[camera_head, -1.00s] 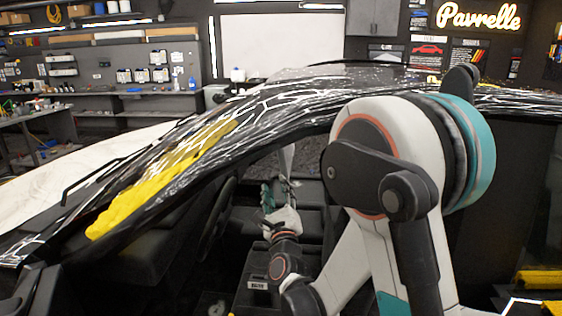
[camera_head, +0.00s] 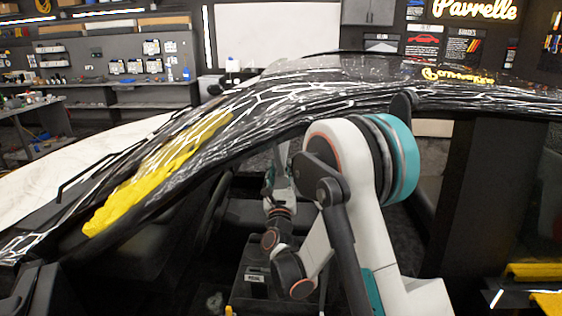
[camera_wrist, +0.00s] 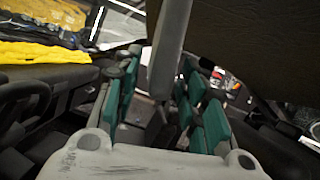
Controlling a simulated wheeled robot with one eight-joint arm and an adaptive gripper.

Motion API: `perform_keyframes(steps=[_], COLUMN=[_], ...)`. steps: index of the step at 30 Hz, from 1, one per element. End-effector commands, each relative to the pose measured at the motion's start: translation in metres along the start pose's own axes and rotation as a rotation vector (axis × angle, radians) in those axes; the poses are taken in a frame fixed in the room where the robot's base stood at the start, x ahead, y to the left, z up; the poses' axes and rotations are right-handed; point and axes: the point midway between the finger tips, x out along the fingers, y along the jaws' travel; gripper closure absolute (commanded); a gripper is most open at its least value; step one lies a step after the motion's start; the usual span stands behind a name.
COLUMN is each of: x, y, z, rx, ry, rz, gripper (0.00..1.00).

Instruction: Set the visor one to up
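The visor (camera_wrist: 172,45) is a light grey panel seen nearly edge-on in the wrist view, coming down from the top of the picture. My gripper (camera_wrist: 160,78) has its two green-padded fingers spread on either side of the visor's lower part. Gaps show beside the visor, so the fingers look open and not closed on it. In the head view the visor (camera_head: 283,160) hangs below the roof edge, partly hidden by my arm. My gripper (camera_head: 268,188) is small and partly hidden there.
The car's dark roof lining (camera_wrist: 255,40) fills the upper right of the wrist view. The steering wheel (camera_wrist: 22,105) is at the left. The windshield pillar (camera_head: 190,165) and roof edge frame the opening that my arm passes through. A yellow cloth (camera_head: 150,190) lies near the windshield.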

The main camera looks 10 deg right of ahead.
Motion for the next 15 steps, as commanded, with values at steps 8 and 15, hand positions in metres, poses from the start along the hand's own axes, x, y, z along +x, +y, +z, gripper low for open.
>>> perform_keyframes(steps=[8,15], x=[0.039,0.048], y=[0.0,0.0], z=[-0.001,0.0], rx=[-0.001,0.0], ry=[0.0,0.0], rz=[0.0,0.0], gripper=[0.62,0.62])
